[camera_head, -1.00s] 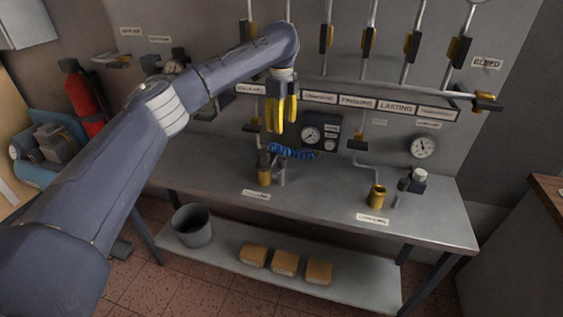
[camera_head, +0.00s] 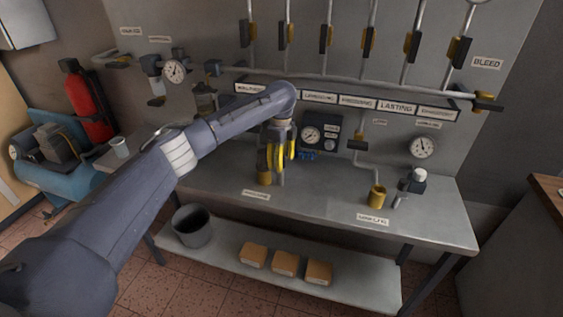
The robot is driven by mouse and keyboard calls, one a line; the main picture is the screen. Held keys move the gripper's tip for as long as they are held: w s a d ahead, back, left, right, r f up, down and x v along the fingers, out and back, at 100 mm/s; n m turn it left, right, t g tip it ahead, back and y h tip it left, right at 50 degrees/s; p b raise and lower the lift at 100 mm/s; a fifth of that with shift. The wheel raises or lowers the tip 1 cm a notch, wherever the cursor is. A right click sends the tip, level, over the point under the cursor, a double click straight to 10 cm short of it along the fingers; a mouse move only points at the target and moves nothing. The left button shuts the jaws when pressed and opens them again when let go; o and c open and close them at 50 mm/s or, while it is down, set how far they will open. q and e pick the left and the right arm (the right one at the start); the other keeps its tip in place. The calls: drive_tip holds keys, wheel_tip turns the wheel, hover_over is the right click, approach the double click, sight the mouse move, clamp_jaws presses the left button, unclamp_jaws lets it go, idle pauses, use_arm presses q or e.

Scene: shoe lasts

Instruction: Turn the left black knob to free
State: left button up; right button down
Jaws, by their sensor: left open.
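My left gripper (camera_head: 278,160) has yellow fingers, is open and points down over the back left of the workbench. Its fingers hang just above or in front of a yellow cup-like fitting (camera_head: 265,179) on the bench. The black knob on the left is not clearly visible; my left arm and gripper cover the wall area there. I cannot tell whether the fingers touch anything. My right gripper is not in view.
The metal workbench (camera_head: 330,205) holds another yellow cup (camera_head: 377,195) and a white-capped bottle (camera_head: 418,181) at right. A gauge panel (camera_head: 322,130) stands behind the gripper. Several black-handled valves line the wall above. A grey bucket (camera_head: 192,227) sits on the lower shelf.

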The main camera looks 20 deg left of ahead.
use_arm(q)
drive_tip(key=shift+f, duration=0.3)
drive_tip(key=shift+c, duration=0.3)
clamp_jaws()
